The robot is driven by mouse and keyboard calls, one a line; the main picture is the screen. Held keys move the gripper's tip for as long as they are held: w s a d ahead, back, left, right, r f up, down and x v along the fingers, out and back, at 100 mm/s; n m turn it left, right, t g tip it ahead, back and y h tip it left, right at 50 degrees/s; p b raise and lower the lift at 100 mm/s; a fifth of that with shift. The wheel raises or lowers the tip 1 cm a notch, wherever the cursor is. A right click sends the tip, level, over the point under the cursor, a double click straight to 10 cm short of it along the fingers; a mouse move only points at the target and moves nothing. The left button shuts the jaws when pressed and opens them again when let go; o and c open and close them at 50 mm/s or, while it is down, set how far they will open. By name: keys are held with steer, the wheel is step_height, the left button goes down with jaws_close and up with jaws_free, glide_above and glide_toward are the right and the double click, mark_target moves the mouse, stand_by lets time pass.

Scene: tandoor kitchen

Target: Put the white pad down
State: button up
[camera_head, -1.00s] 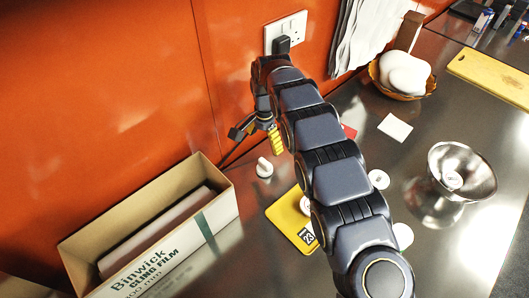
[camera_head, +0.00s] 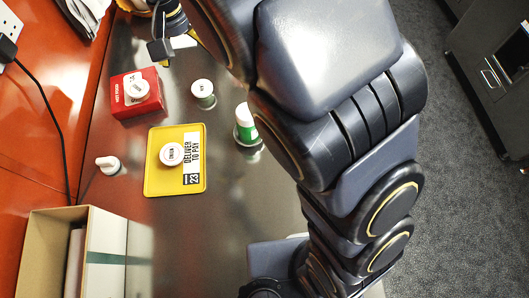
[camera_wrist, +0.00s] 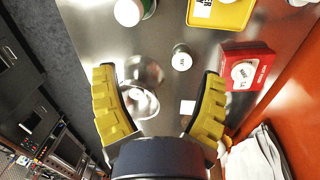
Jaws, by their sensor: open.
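The white pad (camera_wrist: 187,107) is a small flat square lying on the steel counter, in the wrist view near the inner side of the right-hand finger. In the head view the pad (camera_head: 184,41) shows partly, beside my gripper and partly hidden by it. My gripper (camera_wrist: 158,72) is open, its two yellow-padded fingers spread wide with nothing held between them. In the head view my gripper (camera_head: 168,40) is at the top, partly cut off by the frame and my arm. I cannot tell its exact height above the counter.
A metal bowl (camera_wrist: 147,73) shows between the fingers. A red box (camera_head: 118,106) with a white-lidded jar on it, a yellow tray (camera_head: 157,182), a small jar (camera_head: 203,90), a green-white bottle (camera_head: 246,127) and a cardboard box (camera_head: 42,240) stand around.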

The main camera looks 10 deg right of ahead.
steer(key=s+d+r, duration=0.4)
steer(key=s+d, duration=0.5)
steer(key=d, duration=0.3)
steer(key=s+d+f, duration=0.1)
steer(key=s+d, duration=0.2)
steer(key=s, duration=0.4)
steer(key=s+d+f+n+g+y, duration=0.1)
steer(key=s+d, duration=0.1)
steer(key=s, duration=0.6)
steer(key=shift+s+d, duration=0.15)
steer(key=shift+d, duration=0.25)
